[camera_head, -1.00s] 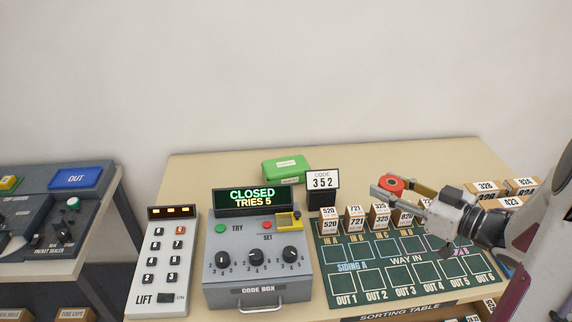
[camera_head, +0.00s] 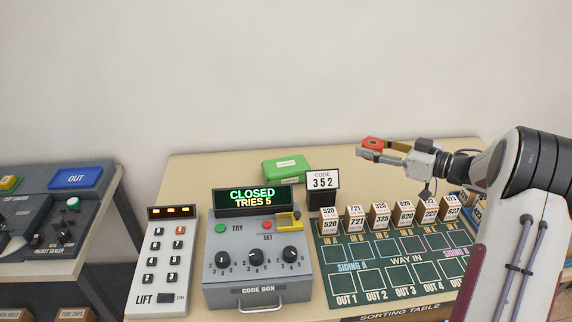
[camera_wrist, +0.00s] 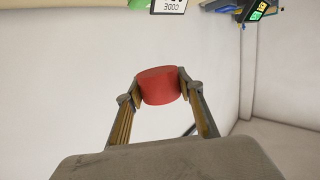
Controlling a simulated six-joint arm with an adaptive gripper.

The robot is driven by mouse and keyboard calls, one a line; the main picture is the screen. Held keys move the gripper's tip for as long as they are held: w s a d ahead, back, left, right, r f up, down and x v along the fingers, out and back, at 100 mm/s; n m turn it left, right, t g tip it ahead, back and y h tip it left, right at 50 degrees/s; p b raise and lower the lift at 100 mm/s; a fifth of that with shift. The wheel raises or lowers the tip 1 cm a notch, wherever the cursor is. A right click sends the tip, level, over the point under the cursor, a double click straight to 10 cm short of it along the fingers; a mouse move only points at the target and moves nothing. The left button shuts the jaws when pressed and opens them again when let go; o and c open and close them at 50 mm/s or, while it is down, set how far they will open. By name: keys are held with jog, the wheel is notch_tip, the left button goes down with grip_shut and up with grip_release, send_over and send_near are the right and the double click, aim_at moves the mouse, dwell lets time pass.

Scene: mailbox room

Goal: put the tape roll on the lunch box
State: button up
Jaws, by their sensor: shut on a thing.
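My gripper (camera_head: 372,151) is shut on the red tape roll (camera_head: 373,143) and holds it up above the back of the table, right of the code sign. In the wrist view the tape roll (camera_wrist: 158,85) sits between the two fingertips. The green lunch box (camera_head: 286,168) lies on the table at the back, behind the code box and left of the gripper. Its top looks clear apart from a pale label. A green piece of it shows at the top edge of the wrist view (camera_wrist: 138,3).
The code sign (camera_head: 323,181) stands between the lunch box and the gripper's side. The code box (camera_head: 258,262) is in front of the lunch box. Several small numbered boxes (camera_head: 378,215) stand on the green sorting mat (camera_head: 345,285). The table's back right is clear.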

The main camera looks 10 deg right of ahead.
jog(key=w+a+n+g+y, duration=0.1)
jog(key=w+a, duration=0.3)
jog(key=w, duration=0.7)
jog(key=n+g+y, duration=0.1)
jog(key=g, duration=0.1)
send_over(304, 162)
jog(key=shift+s+f, duration=0.1)
jog(key=shift+f, duration=2.45)
jog(key=shift+f, duration=3.15)
jog(key=shift+f, duration=1.85)
jog(key=shift+f, duration=0.1)
